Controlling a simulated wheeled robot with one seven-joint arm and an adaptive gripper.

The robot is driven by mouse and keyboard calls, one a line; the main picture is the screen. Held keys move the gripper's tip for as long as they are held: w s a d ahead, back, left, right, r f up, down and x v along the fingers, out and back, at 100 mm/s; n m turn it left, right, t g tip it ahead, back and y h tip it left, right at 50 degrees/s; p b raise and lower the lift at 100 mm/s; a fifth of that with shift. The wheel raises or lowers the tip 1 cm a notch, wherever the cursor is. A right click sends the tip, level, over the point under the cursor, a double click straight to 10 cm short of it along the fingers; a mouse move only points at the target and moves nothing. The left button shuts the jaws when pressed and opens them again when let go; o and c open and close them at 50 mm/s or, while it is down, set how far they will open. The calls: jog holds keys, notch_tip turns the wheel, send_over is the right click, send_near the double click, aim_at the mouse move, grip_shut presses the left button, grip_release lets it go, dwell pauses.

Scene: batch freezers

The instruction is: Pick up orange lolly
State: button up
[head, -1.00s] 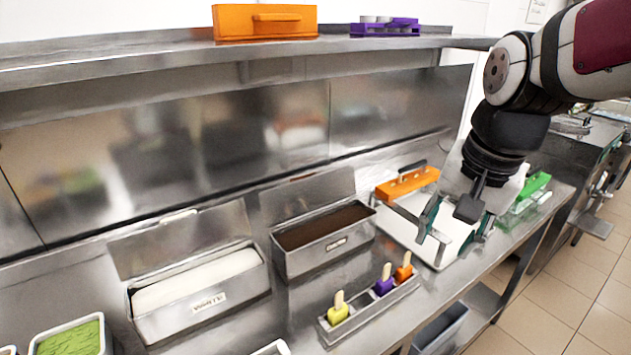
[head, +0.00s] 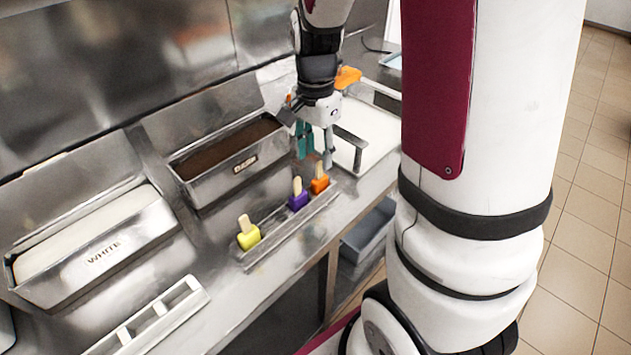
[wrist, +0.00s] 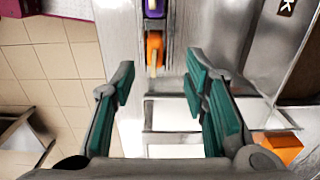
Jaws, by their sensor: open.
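The orange lolly (head: 319,184) stands stick-up at the right end of a metal lolly rack on the counter. In the wrist view the orange lolly (wrist: 154,48) shows just beyond the fingertips, roughly between them in line. My gripper (head: 315,148) is open and empty, above and slightly behind the orange lolly, with teal finger pads; its fingers also show in the wrist view (wrist: 160,88). The purple lolly (head: 298,195) stands beside the orange one. The yellow lolly (head: 248,234) is at the rack's left end. The rack (head: 270,238) is partly hidden by the lollies.
A bin of brown coating (head: 228,160) and a white bin (head: 92,249) stand behind and left. A white tray (head: 368,130) with handles lies right of my gripper. A white divided holder (head: 150,316) is at front left. A grey bin (head: 367,228) sits below the counter.

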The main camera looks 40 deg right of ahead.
aim_at(319, 178)
jog(key=f, duration=0.6)
jog(key=shift+s+d+f, duration=0.2)
jog(key=shift+s+d, duration=0.1)
jog(key=shift+s, duration=0.05)
jog(key=shift+f, duration=0.4)
grip_shut()
